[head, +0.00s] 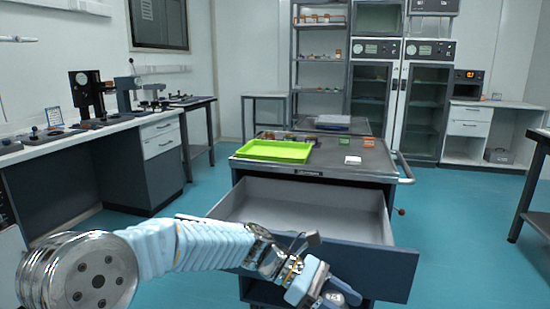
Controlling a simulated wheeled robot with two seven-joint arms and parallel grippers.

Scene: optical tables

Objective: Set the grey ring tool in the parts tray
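A bright green shallow tray (275,151), which may be the parts tray, lies on the left of the cart top and looks empty. I cannot make out the grey ring tool. My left arm comes in from the left across the front of the cart's open drawer (310,211). My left gripper (328,292) is low at the bottom of the view, in front of the drawer face. A rounded shiny part shows at its end, and I cannot tell whether its fingers are open or hold anything. My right gripper is not in view.
The cart top (325,160) also carries a white block (353,160), a green box (369,142) and small items at the back. The pulled-out drawer looks empty where visible. A bench with instruments (100,130) stands at the left. Teal floor is open on the right.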

